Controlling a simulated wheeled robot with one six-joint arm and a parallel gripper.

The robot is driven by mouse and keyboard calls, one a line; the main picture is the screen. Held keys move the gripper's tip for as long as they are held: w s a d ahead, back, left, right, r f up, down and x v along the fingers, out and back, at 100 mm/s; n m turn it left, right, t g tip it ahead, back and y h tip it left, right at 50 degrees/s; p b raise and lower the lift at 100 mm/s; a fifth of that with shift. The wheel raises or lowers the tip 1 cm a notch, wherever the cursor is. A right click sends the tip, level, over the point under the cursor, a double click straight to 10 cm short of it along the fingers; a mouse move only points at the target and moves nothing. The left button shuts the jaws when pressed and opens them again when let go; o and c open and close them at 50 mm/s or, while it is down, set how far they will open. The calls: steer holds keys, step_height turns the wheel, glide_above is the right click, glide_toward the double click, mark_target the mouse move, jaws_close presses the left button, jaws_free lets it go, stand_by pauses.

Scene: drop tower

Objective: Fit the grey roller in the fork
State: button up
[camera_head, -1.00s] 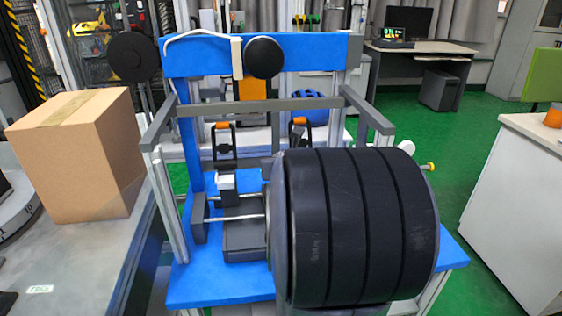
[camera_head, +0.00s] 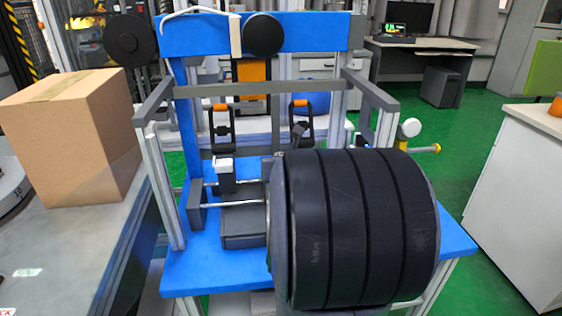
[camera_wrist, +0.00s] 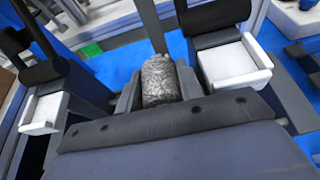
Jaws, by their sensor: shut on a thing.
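The grey roller (camera_wrist: 158,86) shows in the wrist view as a short, speckled grey cylinder. My gripper (camera_wrist: 158,78) is shut on it, with a dark grey finger on either side. In the head view the big black banded cylinder of my arm hides the gripper and the roller. The blue drop tower frame (camera_head: 220,38) stands in front of me, with grey side rails and a blue base. I cannot tell which part is the fork. In the wrist view white blocks (camera_wrist: 235,65) with dark cylinders stand left and right of the roller.
Two orange-tipped clamps (camera_head: 220,125) stand at the tower's back. A white block (camera_head: 227,172) sits near metal rods above the base. A cardboard box (camera_head: 75,140) stands on the left table. A white cabinet (camera_head: 520,200) stands at right, with green floor between.

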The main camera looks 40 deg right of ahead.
steer(key=o, duration=1.1)
steer(key=p+v, duration=0.5)
steer(key=v, duration=0.5)
steer(key=shift+s+a+r, duration=0.15)
steer(key=shift+s+a, duration=0.15)
steer(key=b+x, duration=0.3)
steer(key=x, duration=0.3)
steer(key=shift+s, duration=0.15)
steer(key=shift+b+x, duration=0.4)
steer(key=shift+x, duration=0.45)
